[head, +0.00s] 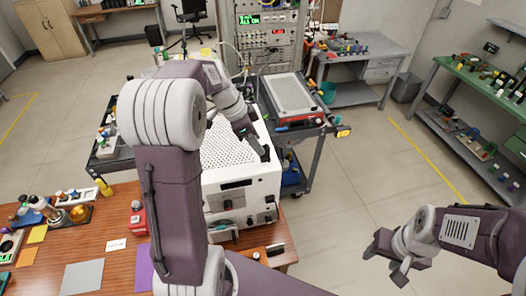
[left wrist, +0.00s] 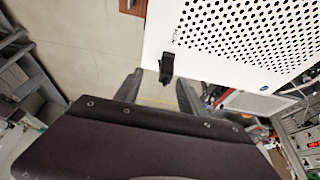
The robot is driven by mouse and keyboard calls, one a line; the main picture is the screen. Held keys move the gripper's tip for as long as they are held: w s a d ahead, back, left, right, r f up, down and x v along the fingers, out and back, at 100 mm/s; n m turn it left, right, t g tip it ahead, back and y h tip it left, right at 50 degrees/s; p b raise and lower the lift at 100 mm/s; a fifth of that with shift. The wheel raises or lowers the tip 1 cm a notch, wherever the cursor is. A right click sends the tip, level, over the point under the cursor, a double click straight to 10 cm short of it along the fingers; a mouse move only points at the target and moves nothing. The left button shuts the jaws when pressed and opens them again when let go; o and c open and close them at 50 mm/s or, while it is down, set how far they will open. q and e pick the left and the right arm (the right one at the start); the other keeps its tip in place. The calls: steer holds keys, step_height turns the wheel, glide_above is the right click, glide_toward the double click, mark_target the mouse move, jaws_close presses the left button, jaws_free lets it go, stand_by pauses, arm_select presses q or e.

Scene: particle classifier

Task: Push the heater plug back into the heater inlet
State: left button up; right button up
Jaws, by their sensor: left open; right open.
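The white instrument box (head: 240,190) with a perforated top stands at the back of the wooden table. In the left wrist view a small black plug-like part (left wrist: 167,68) sits at the box's edge (left wrist: 185,25). I cannot tell whether it is the heater plug or how far in it sits; no inlet opening is visible. My left gripper (head: 260,150) is at the box's far right side, reaching over the top. In the left wrist view its open fingers (left wrist: 159,86) lie either side of the black part, apparently not gripping it. My right gripper (head: 383,265) is open and empty over the floor at right.
A dark cart (head: 312,135) with a red-framed tray (head: 290,95) stands behind the box. Bottles, a yellow container (head: 104,187) and papers (head: 83,275) lie on the table's left. A green-topped bench (head: 480,95) is at right. The floor between is clear.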

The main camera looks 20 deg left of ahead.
mark_target(265, 146)
arm_select(q)
steer(key=shift+w+d+f+p, duration=0.25)
steer(key=shift+w+f, duration=0.15)
steer(key=shift+w, duration=0.2)
steer(key=shift+w+d+f+p, duration=0.2)
steer(key=shift+w+f, duration=0.2)
steer(key=shift+w, duration=0.2)
steer(key=x, duration=0.1)
steer(key=p+x, duration=0.1)
steer(key=x, duration=0.1)
steer(key=shift+w+f, duration=0.25)
steer(key=shift+w, duration=0.1)
steer(key=shift+s+f, duration=0.15)
steer(key=shift+f, duration=0.15)
steer(key=shift+s, duration=0.45)
steer(key=shift+w+f, duration=0.1)
steer(key=shift+w, duration=0.25)
jaws_close()
arm_select(e)
steer(key=shift+w+d+r, duration=0.1)
steer(key=shift+w+r, duration=0.85)
steer(key=shift+f, duration=0.1)
